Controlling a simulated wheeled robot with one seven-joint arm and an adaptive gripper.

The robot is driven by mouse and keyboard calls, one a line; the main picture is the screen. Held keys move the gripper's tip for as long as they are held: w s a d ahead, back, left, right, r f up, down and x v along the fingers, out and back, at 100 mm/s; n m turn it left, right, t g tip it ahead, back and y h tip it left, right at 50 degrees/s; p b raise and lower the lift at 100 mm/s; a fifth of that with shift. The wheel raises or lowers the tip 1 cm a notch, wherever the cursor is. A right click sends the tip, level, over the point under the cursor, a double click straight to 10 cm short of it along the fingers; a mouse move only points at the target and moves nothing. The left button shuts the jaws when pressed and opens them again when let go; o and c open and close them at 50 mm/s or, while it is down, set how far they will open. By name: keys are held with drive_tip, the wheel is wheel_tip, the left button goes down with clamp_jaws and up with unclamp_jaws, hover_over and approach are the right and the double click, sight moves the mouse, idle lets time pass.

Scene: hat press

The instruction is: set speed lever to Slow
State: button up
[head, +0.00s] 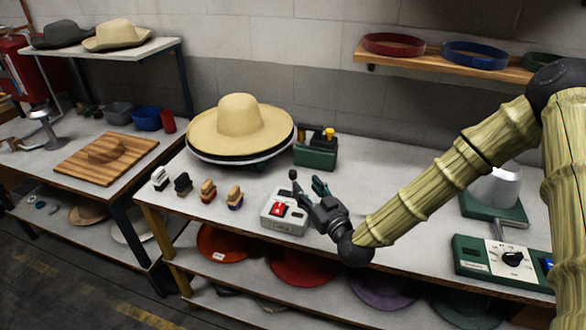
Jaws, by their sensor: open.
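A light grey control box (287,226) with a red switch (278,209) sits near the front edge of the middle table. A dark lever with a round black knob (293,174) rises at the back of the box. My gripper (307,189) is open and empty, reaching in from the right over the box's right side. Its fingertips are close to the lever, just right of and below the knob in the picture. I cannot tell whether they touch it. The gripper hides the box's right part. Any speed markings are too small to read.
Several small brushes (208,191) stand left of the box. Stacked hats (240,125) and a green caddy (316,152) are behind it. A green panel with a dial (510,258) is at the right. Colored hats (303,268) lie on the shelf below.

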sight(295, 174)
drive_tip(key=p+x, duration=0.3)
drive_tip(key=x, duration=0.6)
drive_tip(key=shift+w+a+f, duration=0.1)
drive_tip(key=shift+w+f, duration=0.1)
drive_tip(key=shift+w, duration=0.2)
clamp_jaws()
